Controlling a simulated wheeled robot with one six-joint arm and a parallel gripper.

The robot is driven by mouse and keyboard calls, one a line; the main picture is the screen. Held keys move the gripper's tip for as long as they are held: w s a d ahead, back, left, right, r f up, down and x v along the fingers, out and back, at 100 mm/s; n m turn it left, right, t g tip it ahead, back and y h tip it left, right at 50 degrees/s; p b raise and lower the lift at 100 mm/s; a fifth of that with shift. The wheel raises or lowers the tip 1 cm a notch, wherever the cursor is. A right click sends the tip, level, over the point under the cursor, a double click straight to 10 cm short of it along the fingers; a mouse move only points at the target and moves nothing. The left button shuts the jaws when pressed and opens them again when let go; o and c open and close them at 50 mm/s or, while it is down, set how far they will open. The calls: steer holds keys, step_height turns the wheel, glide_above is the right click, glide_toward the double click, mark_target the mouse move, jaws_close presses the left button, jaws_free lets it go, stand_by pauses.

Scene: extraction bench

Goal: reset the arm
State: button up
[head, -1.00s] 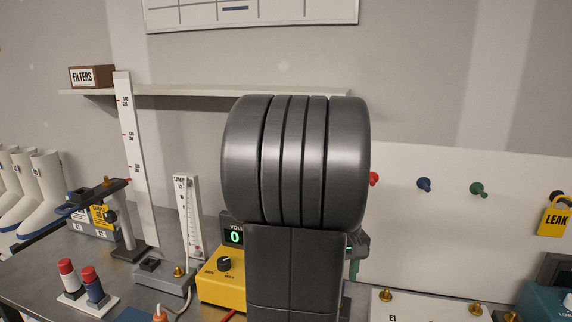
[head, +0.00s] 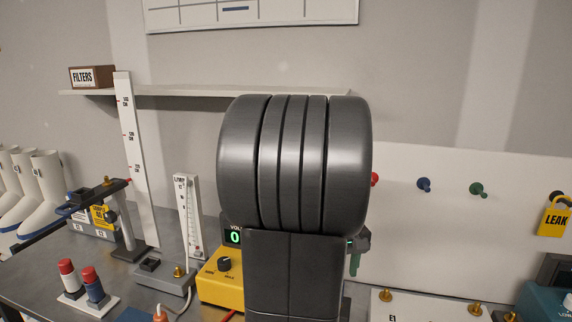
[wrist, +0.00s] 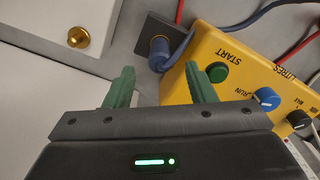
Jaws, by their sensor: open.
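My gripper (wrist: 161,86) shows in the wrist view with its two green fingers spread apart and nothing between them. It is above the bench, with a yellow box (wrist: 240,62) beyond and to the right of the fingers. The box carries a green START button, a blue knob and a black knob.
A blue cable (wrist: 192,32) and red cable run by the box. A white panel (wrist: 60,25) with a brass terminal lies left.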

step_height(320, 180, down, 4)
steer(key=shift+r, duration=0.1)
steer(key=shift+w+r+p, duration=0.1)
steer(key=shift+r+p, duration=0.8)
steer(key=shift+r, duration=0.7)
step_height(320, 180, up, 5)
steer(key=p, duration=0.3)
steer(key=shift+f, duration=0.15)
steer(key=shift+s+a, duration=0.1)
steer(key=shift+s, duration=0.1)
